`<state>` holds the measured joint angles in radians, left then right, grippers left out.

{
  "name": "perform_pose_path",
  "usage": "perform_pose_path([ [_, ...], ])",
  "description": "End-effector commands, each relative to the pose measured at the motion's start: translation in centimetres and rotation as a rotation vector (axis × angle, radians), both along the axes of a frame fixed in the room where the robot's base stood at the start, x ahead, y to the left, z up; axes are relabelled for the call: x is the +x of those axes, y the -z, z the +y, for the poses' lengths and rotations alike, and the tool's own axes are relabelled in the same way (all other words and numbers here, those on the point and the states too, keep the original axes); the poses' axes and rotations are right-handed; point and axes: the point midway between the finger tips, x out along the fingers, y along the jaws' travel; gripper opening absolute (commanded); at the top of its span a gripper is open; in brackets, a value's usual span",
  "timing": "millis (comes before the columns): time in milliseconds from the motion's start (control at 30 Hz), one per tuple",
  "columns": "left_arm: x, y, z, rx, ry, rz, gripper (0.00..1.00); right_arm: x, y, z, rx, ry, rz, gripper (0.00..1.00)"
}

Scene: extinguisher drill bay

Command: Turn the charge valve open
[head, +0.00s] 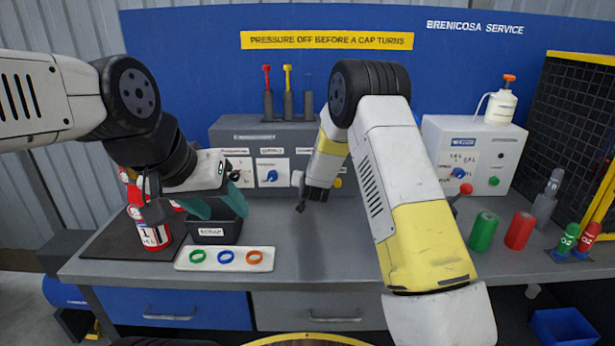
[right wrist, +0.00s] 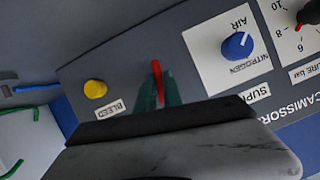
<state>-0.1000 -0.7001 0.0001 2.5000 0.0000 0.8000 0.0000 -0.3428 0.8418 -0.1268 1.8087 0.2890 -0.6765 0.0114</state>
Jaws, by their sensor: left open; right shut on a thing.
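A red lever handle (right wrist: 158,80), which I take to be the charge valve, stands on the grey panel (right wrist: 205,88) between the yellow BLEED button (right wrist: 96,89) and the blue supply knob (right wrist: 237,46). My right gripper (right wrist: 157,88) is shut on the lever, a teal finger on each side. Any label of the lever is hidden. In the head view my right arm reaches the panel (head: 222,133) and its wrist hides the lever. My left gripper (head: 218,206) is open over the black SCRAP bin (head: 213,235), with nothing seen between its fingers.
A red cylinder with a white label (head: 152,236) stands left of the bin. A white tray (head: 224,268) with three coloured rings lies in front. Green (head: 482,232) and red (head: 520,230) cylinders stand right of my right arm. The bench centre is clear.

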Motion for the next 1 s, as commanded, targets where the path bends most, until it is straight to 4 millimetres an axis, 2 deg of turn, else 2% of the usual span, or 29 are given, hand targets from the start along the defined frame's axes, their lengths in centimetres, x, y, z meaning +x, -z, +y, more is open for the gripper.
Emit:
perform_pose_path([
  [400, 0.00, 0.00, 0.00, 0.000, 0.000, 0.000, 0.53, -0.03, 0.07, 0.15, -0.199, 0.000, 0.001, 0.00],
  [967, 0.00, 0.00, 0.00, 0.000, 0.000, 0.000, 0.53, -0.04, 0.12, 0.10, -0.232, 0.000, 0.002, 0.00],
  [1000, 0.00, 0.00, 0.00, 0.000, 0.000, 0.000, 0.53, -0.04, 0.12, 0.10, -0.232, 0.000, 0.002, 0.13],
])
